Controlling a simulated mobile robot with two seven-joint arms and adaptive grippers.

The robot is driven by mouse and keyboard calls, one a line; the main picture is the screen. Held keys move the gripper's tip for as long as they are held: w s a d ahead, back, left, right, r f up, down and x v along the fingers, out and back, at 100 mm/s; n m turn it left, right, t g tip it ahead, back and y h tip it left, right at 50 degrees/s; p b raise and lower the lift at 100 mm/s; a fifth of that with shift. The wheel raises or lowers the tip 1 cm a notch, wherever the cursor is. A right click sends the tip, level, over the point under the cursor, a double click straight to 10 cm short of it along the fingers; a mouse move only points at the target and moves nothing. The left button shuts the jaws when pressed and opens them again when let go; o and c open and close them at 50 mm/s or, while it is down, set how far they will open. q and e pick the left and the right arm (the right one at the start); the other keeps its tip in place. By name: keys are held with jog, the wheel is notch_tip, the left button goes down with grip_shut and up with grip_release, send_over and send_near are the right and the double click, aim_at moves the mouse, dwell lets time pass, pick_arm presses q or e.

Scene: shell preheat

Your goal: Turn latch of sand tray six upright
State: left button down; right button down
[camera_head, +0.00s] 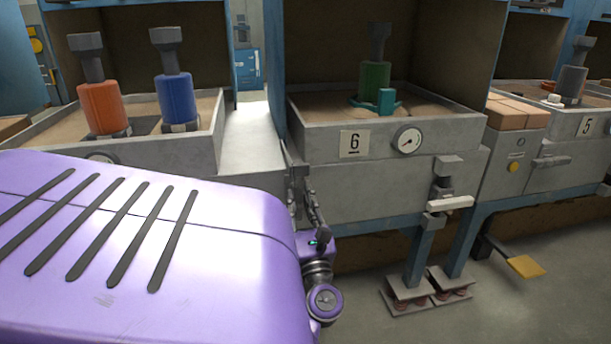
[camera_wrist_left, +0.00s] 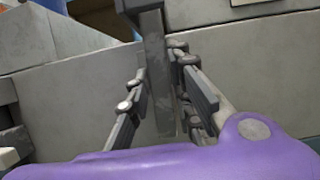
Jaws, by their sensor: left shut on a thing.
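Sand tray six (camera_head: 325,146) is a grey metal box with a "6" plate and a round gauge on its front. My left gripper (camera_head: 307,200) is at the tray's front left corner. In the left wrist view, its fingers (camera_wrist_left: 165,100) are closed on a grey bar (camera_wrist_left: 154,55). The bar looks like the latch and stands nearly vertical, against the grey front. The lower end of the bar is partly hidden between the fingers. My right gripper is not in view.
A grey clamp with a pale handle (camera_head: 450,204) sits at the right of the tray's front. A green pattern (camera_head: 374,78) stands in the sand. Tray five (camera_head: 591,150) is at the right, with a yellow pedal (camera_head: 525,267) below. Orange (camera_head: 99,105) and blue (camera_head: 178,98) patterns stand left.

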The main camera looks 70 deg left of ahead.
aim_at(301, 168)
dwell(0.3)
pick_arm(q)
jog(key=c, duration=1.6)
grip_release()
jog(key=shift+r, duration=0.15)
notch_tip(301, 168, up, 10)
jog(key=shift+f, duration=0.1)
